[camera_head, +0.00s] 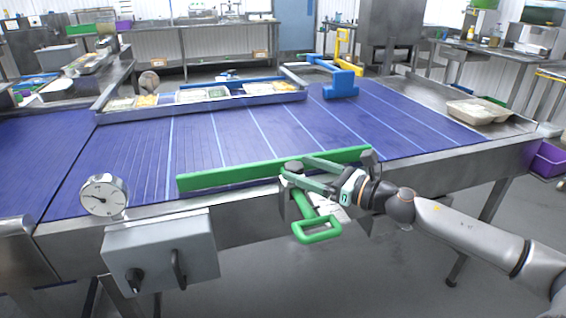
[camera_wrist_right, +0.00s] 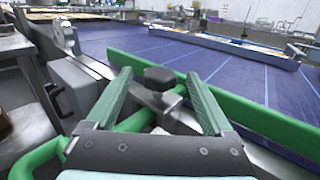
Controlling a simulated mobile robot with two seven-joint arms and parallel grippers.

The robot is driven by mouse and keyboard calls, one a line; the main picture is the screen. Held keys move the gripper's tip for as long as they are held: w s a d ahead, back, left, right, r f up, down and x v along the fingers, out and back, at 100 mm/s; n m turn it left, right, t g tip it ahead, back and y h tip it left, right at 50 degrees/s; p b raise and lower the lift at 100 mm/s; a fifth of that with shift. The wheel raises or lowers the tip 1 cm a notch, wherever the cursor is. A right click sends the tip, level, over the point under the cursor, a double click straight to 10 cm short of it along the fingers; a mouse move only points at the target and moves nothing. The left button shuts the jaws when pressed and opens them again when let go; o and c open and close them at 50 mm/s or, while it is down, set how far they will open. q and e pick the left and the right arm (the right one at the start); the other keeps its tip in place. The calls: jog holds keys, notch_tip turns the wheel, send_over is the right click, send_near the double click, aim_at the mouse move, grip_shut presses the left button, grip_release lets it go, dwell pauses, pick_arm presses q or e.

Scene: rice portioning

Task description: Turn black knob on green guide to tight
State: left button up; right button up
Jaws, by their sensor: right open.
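The green guide (camera_head: 225,177) is a long bar lying along the near edge of the blue conveyor. It also shows in the right wrist view (camera_wrist_right: 255,113). The black knob (camera_wrist_right: 160,76) stands on a metal bracket beside the guide. In the head view the knob (camera_head: 293,166) is small and partly hidden by my right gripper. My right gripper (camera_head: 297,166) has green fingers and is open. In the right wrist view its fingertips (camera_wrist_right: 157,75) lie on either side of the knob, with gaps showing; contact is not visible. My left gripper is not in view.
A green handle (camera_head: 317,231) hangs below the bracket at the conveyor's front edge. A grey control box (camera_head: 165,255) and a round dial (camera_head: 103,195) are at the left. A blue guide (camera_head: 341,84) and several food trays stand farther back. The belt (camera_head: 270,130) beyond the guide is clear.

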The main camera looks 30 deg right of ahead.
aim_at(290, 163)
jog(key=shift+r+p+x, duration=0.2)
jog(key=shift+p+x, duration=0.5)
jog(key=shift+x, duration=2.2)
jog(key=shift+f, duration=0.2)
jog(key=c, duration=1.4)
jog(key=shift+o, duration=0.2)
jog(key=shift+p, duration=0.4)
